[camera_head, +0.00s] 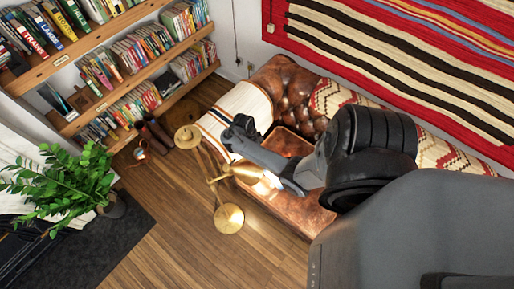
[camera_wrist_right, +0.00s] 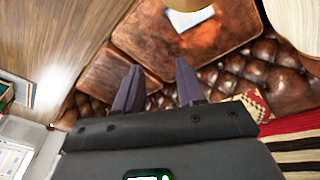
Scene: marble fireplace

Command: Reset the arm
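One arm of mine reaches in from the right in the head view. Its dark gripper (camera_head: 240,130) hangs over the leather sofa (camera_head: 285,85), near the white striped throw. In the right wrist view my right gripper (camera_wrist_right: 158,66) has its two dark fingers spread apart, with nothing between them. The brown leather sofa (camera_wrist_right: 190,45) lies beyond the fingers. My left gripper is in neither view.
A brass lamp (camera_head: 228,217) stands before the sofa, partly close to my arm in the picture. Bookshelves (camera_head: 115,55) and a green plant (camera_head: 60,185) are at the left. A striped rug (camera_head: 400,60) hangs behind. Wooden floor (camera_head: 180,235) shows free room.

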